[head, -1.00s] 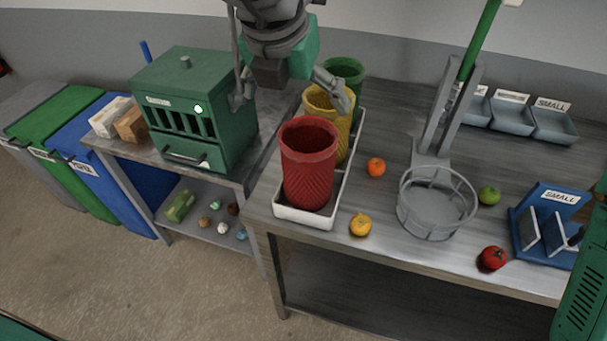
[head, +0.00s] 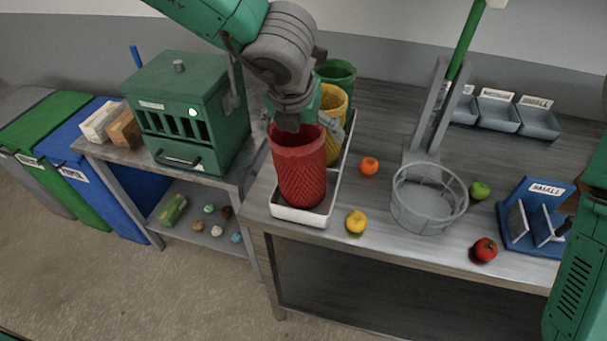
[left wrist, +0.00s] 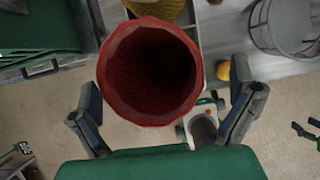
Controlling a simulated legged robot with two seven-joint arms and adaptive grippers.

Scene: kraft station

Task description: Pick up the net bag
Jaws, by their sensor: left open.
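Three net bags stand in a row in a white tray (head: 291,215) on the grey workbench: a red one (head: 303,180) in front, a yellow one (head: 334,100) behind it and a green one (head: 337,70) at the back. The red bag is upright and open at the top, and its dark inside shows in the left wrist view (left wrist: 150,75). My left gripper (head: 290,122) is over the red bag's rim and hides part of it. In the left wrist view its fingers are spread on both sides of the rim, with gaps. My right gripper is not in view.
A green cabinet (head: 190,115) stands close at the left. A wire basket (head: 427,200), an orange (head: 369,166), a yellow fruit (head: 356,222), a green fruit (head: 480,190), a tomato (head: 485,249) and a blue rack (head: 535,215) occupy the bench to the right.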

